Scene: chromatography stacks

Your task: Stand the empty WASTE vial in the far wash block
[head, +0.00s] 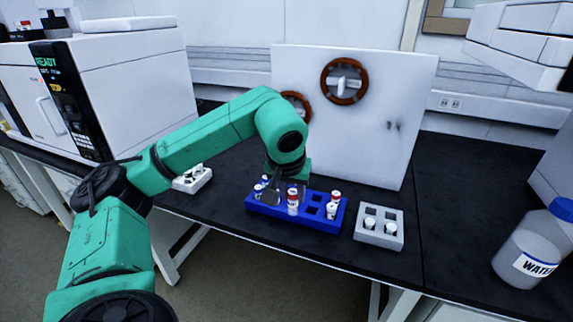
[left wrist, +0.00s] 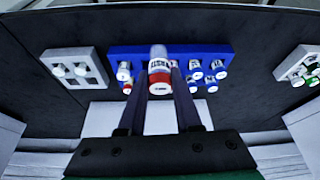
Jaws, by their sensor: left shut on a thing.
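My left gripper (head: 284,198) is over the blue rack (head: 338,222), shut on a vial with a red band and white label (head: 293,203). In the left wrist view the vial (left wrist: 160,72) is between the fingers, its pale clear end away from the camera; its label is too small to read. I cannot tell whether its lower end is clear of the rack. A pale grey block (head: 366,238) with two white-capped vials in its front holes and open back holes is right of the rack. A second pale block (head: 193,184) is at the left, partly behind my arm. My right gripper is not in view.
A white upright panel (head: 365,150) stands behind the rack. A water bottle (head: 530,250) is at the far right. Dark bench lies between the block and the bottle.

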